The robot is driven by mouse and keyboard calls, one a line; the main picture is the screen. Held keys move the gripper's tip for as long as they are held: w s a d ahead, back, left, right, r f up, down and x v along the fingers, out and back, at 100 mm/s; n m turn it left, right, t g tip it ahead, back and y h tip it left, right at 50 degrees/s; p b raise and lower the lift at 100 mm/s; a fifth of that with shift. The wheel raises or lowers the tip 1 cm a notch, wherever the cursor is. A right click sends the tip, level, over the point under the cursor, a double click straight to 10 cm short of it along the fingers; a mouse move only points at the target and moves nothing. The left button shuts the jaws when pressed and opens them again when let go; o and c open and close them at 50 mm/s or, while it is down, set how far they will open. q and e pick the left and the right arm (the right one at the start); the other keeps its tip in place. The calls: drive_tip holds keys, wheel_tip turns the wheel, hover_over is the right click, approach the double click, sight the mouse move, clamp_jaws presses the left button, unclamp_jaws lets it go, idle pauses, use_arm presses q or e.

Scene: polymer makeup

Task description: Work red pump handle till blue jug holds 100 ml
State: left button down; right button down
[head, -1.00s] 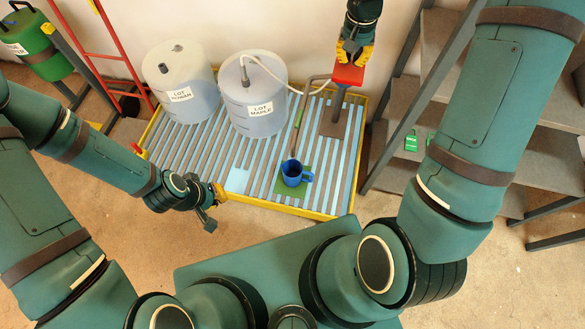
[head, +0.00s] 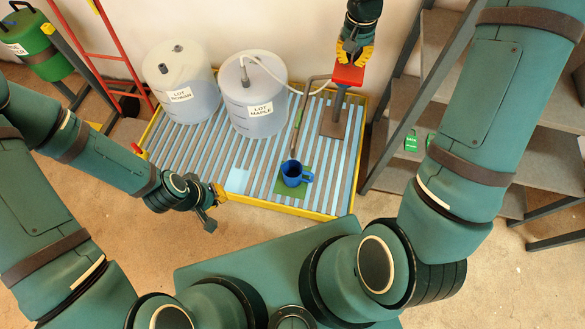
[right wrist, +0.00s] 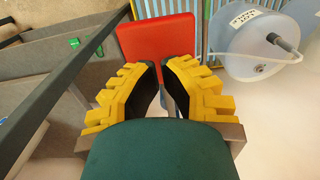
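The red pump handle (head: 348,76) tops a post on a brown plate at the back right of the tray. My right gripper (head: 353,61) is directly above it, its yellow fingers at the handle's rear edge. In the right wrist view the red handle (right wrist: 157,37) lies just past the fingertips (right wrist: 162,68). A narrow gap shows between them; whether they clamp the handle is hidden. The blue jug (head: 292,174) stands upright on a green square under the spout pipe; its fill level is not readable. My left gripper (head: 214,205) is spread and empty, near the tray's front left edge.
Two translucent drums stand on the slatted yellow-rimmed tray (head: 268,206): LOT ROWAN (head: 178,84) and LOT MAPLE (head: 252,95). A clear hose links the maple drum to the pump. Grey shelves (head: 470,140) stand at right, a red ladder-like frame (head: 92,52) at left.

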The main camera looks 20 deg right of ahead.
sight(349, 70)
drive_tip(key=shift+f+b, duration=1.25)
drive_tip(key=shift+f, duration=0.5)
wheel_tip(349, 70, down, 13)
drive_tip(key=b, duration=0.6)
drive_tip(key=shift+r, duration=0.15)
idle(0.8)
